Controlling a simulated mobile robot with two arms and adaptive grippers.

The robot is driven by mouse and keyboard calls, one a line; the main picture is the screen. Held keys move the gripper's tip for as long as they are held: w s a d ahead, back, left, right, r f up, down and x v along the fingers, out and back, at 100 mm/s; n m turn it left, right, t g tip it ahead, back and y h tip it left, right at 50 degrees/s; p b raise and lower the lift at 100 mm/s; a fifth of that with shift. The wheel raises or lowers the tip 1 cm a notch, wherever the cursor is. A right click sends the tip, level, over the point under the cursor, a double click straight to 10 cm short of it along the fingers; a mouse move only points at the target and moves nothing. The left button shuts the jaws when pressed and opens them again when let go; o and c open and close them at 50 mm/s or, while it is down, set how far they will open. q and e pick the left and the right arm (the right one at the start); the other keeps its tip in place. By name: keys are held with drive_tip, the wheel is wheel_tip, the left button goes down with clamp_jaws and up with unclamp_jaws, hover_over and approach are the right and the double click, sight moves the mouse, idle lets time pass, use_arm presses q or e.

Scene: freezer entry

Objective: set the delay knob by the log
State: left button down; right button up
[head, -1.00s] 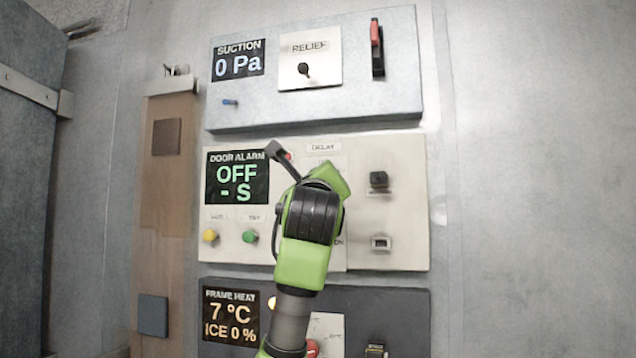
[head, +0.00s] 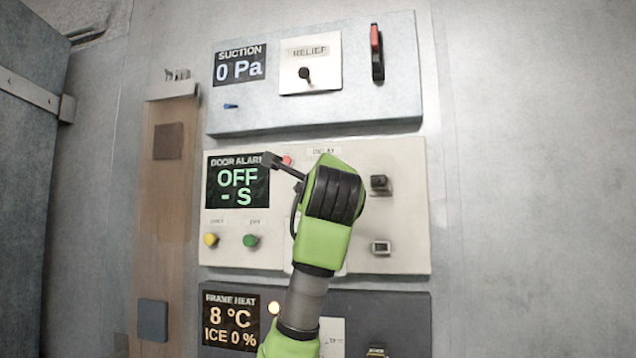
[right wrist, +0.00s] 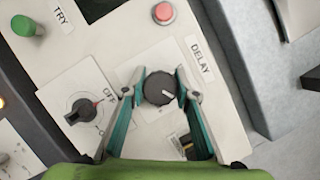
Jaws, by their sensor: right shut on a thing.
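The delay knob (right wrist: 158,88) is round and black with a pale pointer mark, beside the DELAY label (right wrist: 200,58) in the right wrist view. My right gripper (right wrist: 160,86) is shut on it, one finger on each side. In the head view my right wrist covers the knob and the fingertips. The door alarm display (head: 237,181) reads OFF and "- S". A second black knob (right wrist: 82,111) with a red mark sits by an OFF label in the right wrist view. I see no readable log. My left gripper is not in view.
The suction panel (head: 300,115) is above, and the frame heat display (head: 230,322) reads 8 °C below.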

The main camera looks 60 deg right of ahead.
drive_tip(key=o, duration=1.1)
drive_tip(key=v, duration=1.2)
drive_tip(key=shift+w, duration=0.1)
